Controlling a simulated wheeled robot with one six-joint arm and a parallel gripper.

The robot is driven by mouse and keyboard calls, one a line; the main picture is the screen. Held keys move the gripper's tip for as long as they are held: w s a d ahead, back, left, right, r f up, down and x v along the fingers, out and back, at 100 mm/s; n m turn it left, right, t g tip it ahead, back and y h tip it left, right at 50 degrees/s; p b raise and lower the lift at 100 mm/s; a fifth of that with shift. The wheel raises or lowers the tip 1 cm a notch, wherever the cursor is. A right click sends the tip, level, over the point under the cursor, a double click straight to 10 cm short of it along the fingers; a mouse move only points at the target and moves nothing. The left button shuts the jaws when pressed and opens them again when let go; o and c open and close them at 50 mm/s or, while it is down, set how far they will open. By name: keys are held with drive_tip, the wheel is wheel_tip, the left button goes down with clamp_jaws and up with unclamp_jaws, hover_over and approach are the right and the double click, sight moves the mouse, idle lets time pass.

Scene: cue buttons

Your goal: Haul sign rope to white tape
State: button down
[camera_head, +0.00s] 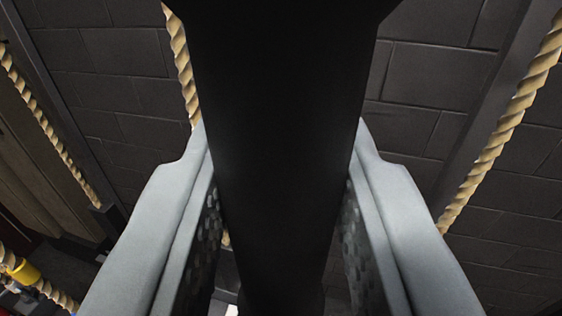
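My gripper (280,140) shows as two grey fingers set wide apart, with dark textured pads facing inward. A broad black upright shape covers most of the gap between them; I cannot tell whether it is part of me. A tan twisted rope (181,62) runs down behind the left finger, and a bit of rope shows low between the fingers. Another rope (500,130) slants down behind the right finger. I see no rope held, though the middle of the gap is hidden. No white tape or sign can be made out; a small white patch at the bottom is unclear.
A further rope (45,125) hangs at the far left. At the lower left, a rope carries a yellow band (25,272). A dark block wall (440,90) stands behind, with dark upright beams at left and right.

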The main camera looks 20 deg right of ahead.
drive_tip(key=shift+r, duration=0.2)
drive_tip(key=c, duration=1.1)
unclamp_jaws()
drive_tip(key=shift+c, duration=0.2)
drive_tip(key=v, duration=1.7)
drive_tip(key=shift+s, duration=0.2)
drive_tip(key=shift+a, duration=0.15)
drive_tip(key=s+d+f+n+y, duration=0.1)
drive_tip(key=s+f, duration=0.8)
drive_tip(key=f, duration=0.3)
drive_tip(key=s+d+f+n+y, duration=0.1)
drive_tip(key=s+f+y, duration=0.1)
drive_tip(key=s+f, duration=0.7)
drive_tip(key=s+d+f+n+y, duration=0.1)
drive_tip(key=s+d+f, duration=0.1)
drive_tip(key=s+f, duration=0.7)
wheel_tip(320, 180, down, 8)
drive_tip(key=shift+f+y, duration=0.1)
drive_tip(key=shift+y, duration=0.2)
